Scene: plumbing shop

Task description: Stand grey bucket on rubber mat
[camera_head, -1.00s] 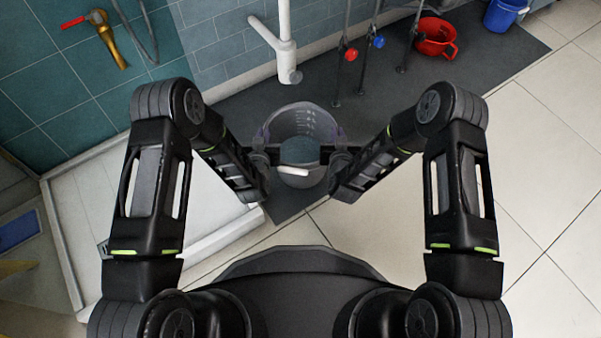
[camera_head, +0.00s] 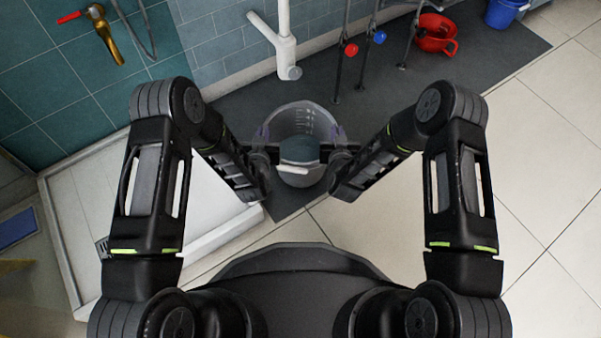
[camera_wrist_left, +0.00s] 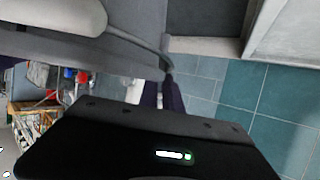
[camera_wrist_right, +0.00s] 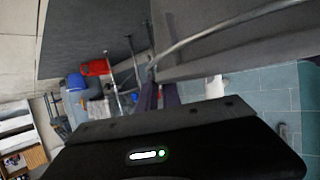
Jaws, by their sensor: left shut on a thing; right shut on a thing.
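The grey bucket (camera_head: 304,119) is in the middle of the head view, held between my two arms, with its open top facing me and a pale handle grip at its near side. My left gripper (camera_head: 264,142) is shut on the bucket's left side, and my right gripper (camera_head: 342,144) is shut on its right side. The bucket's grey wall also fills part of the left wrist view (camera_wrist_left: 130,38) and the right wrist view (camera_wrist_right: 215,40). The dark rubber mat (camera_head: 480,60) lies along the wall, beyond and under the bucket in view. I cannot tell whether the bucket touches it.
A red bucket (camera_head: 436,34) and a blue bucket (camera_head: 503,12) stand at the mat's far right. Thin stands with red and blue knobs (camera_head: 351,49) and a white pipe (camera_head: 286,60) are beyond the grey bucket. A white shower tray (camera_head: 100,200) is at left. Tiled floor at right is clear.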

